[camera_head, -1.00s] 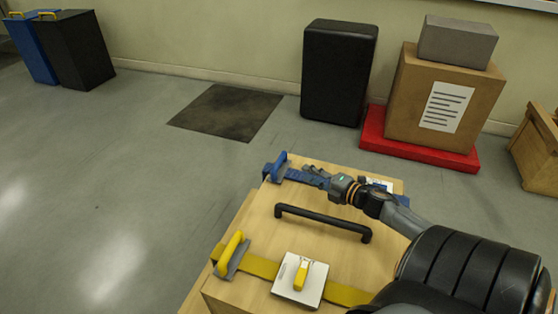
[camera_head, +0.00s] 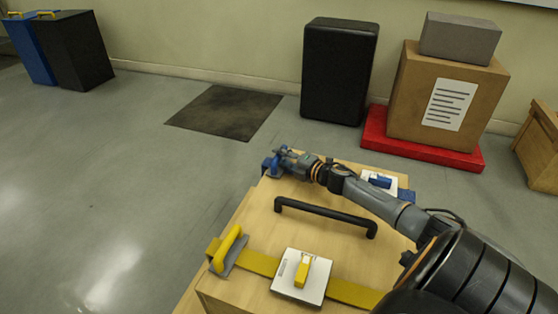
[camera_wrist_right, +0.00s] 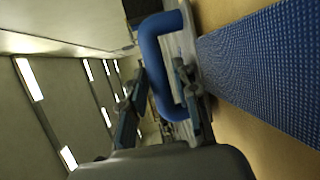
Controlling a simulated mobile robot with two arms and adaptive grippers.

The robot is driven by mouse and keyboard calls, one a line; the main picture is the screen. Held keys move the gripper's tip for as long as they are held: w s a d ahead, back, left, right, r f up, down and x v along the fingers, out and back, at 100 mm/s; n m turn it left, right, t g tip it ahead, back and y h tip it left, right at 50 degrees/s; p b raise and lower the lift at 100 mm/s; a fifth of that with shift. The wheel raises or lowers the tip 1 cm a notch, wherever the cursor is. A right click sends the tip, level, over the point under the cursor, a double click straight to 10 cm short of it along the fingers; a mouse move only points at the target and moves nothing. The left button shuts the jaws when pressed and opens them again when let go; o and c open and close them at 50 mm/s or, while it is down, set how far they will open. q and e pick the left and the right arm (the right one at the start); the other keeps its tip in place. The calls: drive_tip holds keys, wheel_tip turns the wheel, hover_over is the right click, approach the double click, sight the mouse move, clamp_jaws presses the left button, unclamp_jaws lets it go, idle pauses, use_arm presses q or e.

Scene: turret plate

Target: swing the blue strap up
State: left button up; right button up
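The blue strap (camera_wrist_right: 265,70) lies along the wooden box top at the right of the right wrist view. Its blue handle (camera_wrist_right: 150,50) is a raised loop at the strap's end; it also shows at the box's far left corner (camera_head: 268,165) in the head view. My right gripper (camera_head: 281,160) is at this handle and hides most of the strap there. In the wrist view its two fingers (camera_wrist_right: 162,108) stand apart, with the handle's loop reaching between them. I cannot tell whether they touch it. My left gripper is not in view.
The box top (camera_head: 320,245) carries a black bar handle (camera_head: 325,216), a yellow strap (camera_head: 350,293) with a yellow handle (camera_head: 227,248), a white plate with a yellow lever (camera_head: 302,276), and a white plate with a blue lever (camera_head: 380,181). Open floor (camera_head: 120,190) lies left.

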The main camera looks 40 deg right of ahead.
drive_tip(key=shift+w, duration=0.65)
clamp_jaws()
